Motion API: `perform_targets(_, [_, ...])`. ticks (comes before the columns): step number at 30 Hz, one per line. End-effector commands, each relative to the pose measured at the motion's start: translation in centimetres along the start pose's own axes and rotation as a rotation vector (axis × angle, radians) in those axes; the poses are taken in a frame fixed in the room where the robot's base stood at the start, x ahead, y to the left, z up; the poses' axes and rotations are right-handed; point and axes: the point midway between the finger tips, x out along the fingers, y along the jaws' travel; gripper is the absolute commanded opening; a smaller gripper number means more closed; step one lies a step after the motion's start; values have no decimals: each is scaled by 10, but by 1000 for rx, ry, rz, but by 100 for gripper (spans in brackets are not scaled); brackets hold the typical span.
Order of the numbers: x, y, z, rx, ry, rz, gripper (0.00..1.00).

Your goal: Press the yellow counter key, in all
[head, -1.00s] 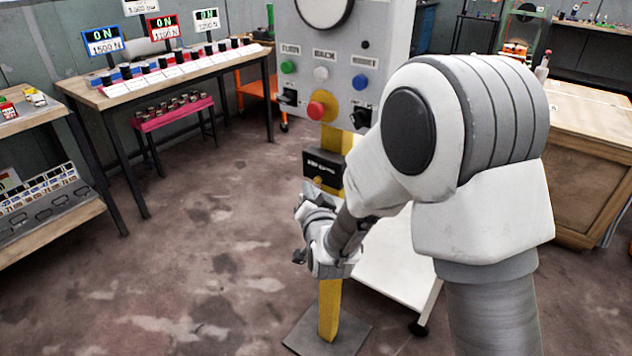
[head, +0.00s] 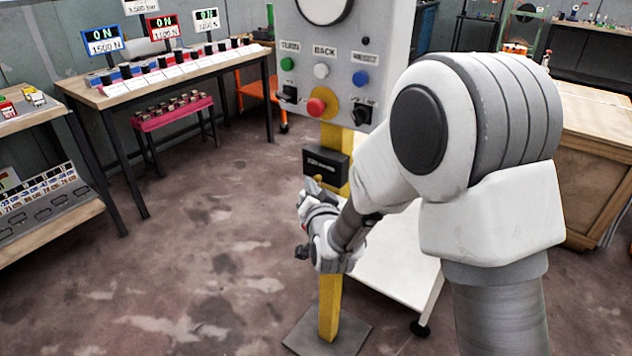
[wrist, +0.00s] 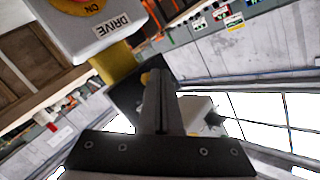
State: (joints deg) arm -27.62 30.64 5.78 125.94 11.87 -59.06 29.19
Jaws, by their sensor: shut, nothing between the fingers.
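A black counter box (head: 326,165) is fixed to the yellow post (head: 329,308) below the grey control panel. In the wrist view the black box (wrist: 128,98) is partly hidden behind my fingers. A small yellow round piece (wrist: 146,78) shows on it right beside my fingertips; it looks like the yellow key, but most of it is covered. My gripper (head: 311,187) is shut and empty, just below and in front of the box. Its closed fingers (wrist: 161,76) point at the box in the wrist view. I cannot tell whether they touch the key.
The grey panel (head: 359,42) above carries a red knob (head: 316,106) on a yellow disc and green, white and blue buttons. A white wheeled cart (head: 400,272) stands behind the post. A long bench (head: 185,75) is at the back left.

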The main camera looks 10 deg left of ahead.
Motion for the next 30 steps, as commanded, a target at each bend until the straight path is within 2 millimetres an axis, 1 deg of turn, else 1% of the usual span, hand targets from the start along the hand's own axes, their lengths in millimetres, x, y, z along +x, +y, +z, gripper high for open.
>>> perform_targets(30, [6, 4, -5, 0, 2, -1, 0])
